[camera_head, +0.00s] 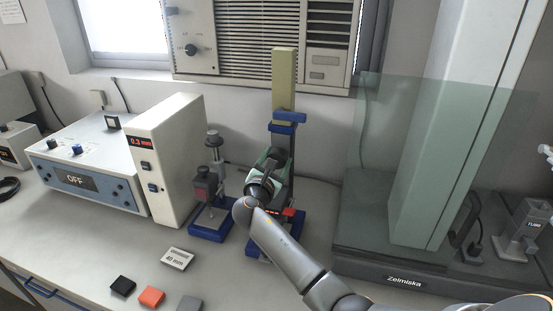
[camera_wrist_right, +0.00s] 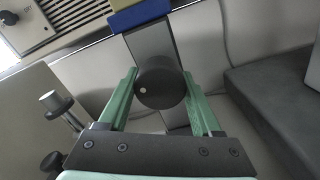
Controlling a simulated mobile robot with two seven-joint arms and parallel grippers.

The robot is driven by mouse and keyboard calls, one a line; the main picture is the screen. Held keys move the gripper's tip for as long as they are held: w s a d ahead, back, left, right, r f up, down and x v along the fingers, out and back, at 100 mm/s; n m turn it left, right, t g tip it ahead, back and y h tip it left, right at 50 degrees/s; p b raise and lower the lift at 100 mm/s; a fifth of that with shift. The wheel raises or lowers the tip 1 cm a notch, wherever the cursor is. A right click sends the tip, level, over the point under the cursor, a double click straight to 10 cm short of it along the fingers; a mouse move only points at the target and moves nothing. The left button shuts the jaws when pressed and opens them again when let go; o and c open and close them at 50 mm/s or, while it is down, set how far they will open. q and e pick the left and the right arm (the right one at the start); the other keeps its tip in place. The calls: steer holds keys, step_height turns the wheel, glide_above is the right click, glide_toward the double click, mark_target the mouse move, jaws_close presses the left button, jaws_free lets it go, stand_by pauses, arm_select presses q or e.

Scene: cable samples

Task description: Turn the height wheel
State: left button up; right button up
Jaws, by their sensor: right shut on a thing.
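The height wheel (camera_wrist_right: 160,88) is a round black knob with a small white dot on its face, left of its middle. It sits on the grey column (camera_wrist_right: 150,45) of a stand. My right gripper (camera_wrist_right: 159,78) is shut on the wheel, one green finger on each side. In the head view the right gripper (camera_head: 272,168) reaches the stand from the front and hides the wheel. The stand has a blue clamp (camera_head: 289,117), a tall yellowish block (camera_head: 283,80) on top and a blue base (camera_head: 295,220). My left gripper is not in view.
A smaller stand with a blue base (camera_head: 207,233) is close on the left, beside a white box reading 0.3 (camera_head: 168,155). A glass-fronted machine (camera_head: 400,265) is on the right. A 40 mm block (camera_head: 177,258) and several small blocks lie in front.

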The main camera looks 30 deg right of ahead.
steer(key=n, duration=0.6)
steer(key=shift+d+n, duration=0.1)
steer(key=shift+n, duration=0.2)
stand_by(0.5)
steer(key=o, duration=1.4)
steer(key=b+v, duration=0.1)
steer(key=v, duration=1.1)
steer(key=shift+s+a, duration=0.2)
steer(key=shift+s, duration=0.1)
steer(key=shift+f, duration=0.1)
